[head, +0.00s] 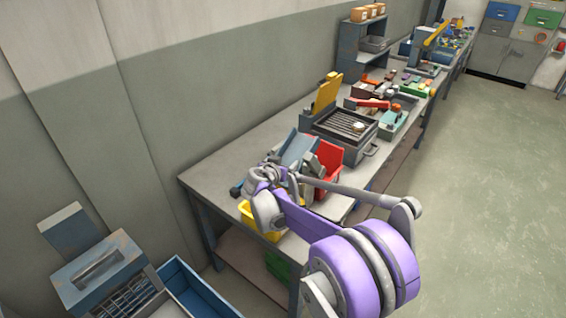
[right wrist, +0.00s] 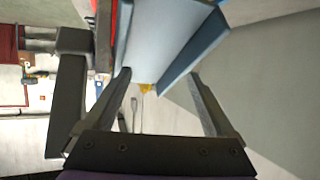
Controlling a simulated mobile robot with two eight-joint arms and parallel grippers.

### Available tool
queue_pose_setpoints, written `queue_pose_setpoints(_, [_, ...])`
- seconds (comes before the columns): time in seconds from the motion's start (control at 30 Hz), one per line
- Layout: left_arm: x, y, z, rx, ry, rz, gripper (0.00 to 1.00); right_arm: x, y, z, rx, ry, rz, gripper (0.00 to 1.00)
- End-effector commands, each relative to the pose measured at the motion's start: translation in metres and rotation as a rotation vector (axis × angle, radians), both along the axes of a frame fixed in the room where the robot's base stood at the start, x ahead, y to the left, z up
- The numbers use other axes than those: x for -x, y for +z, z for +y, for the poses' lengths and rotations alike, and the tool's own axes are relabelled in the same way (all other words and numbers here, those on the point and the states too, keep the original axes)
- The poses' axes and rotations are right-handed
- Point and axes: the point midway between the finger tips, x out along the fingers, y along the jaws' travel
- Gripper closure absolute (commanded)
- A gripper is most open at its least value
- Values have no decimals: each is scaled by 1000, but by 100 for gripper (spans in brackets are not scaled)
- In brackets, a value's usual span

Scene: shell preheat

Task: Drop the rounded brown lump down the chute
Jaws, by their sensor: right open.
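The chute (head: 297,150) is a blue-grey sloped trough on the near part of the workbench, beside a red bin. It fills the top middle of the right wrist view (right wrist: 165,35), with raised blue side walls. My right gripper (head: 284,174) is close to the chute and partly hidden by its own arm. In the right wrist view its fingers (right wrist: 160,78) are spread, with nothing held between them. I cannot make out the rounded brown lump in either view. My left gripper is not in view.
A red bin (head: 328,165) stands right of the chute; a yellow bin (head: 257,220) is below my right arm. A grill-like box (head: 346,126) with a raised yellow lid stands behind. The floor at right (head: 480,200) is clear.

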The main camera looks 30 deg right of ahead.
Motion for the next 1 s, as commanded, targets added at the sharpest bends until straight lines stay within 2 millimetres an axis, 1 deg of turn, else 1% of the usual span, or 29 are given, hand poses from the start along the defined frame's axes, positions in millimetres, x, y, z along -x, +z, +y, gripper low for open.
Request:
queue_pose_setpoints(0.13, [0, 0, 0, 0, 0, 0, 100, 4, 2, 4, -1, 0, 1, 10])
queue_pose_setpoints(0.23, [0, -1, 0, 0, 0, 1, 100, 12, 7, 13, 1, 3, 1, 10])
queue_pose_setpoints(0.5, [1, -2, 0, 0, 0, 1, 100, 45, 28, 51, 0, 3, 0, 10])
queue_pose_setpoints(0.63, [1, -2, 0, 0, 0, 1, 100, 58, 36, 65, 0, 3, 0, 10])
queue_pose_setpoints(0.8, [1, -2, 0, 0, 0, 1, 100, 67, 41, 73, 0, 0, 0, 10])
queue_pose_setpoints(1.0, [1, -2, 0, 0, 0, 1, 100, 68, 42, 74, 0, 0, 0, 10])
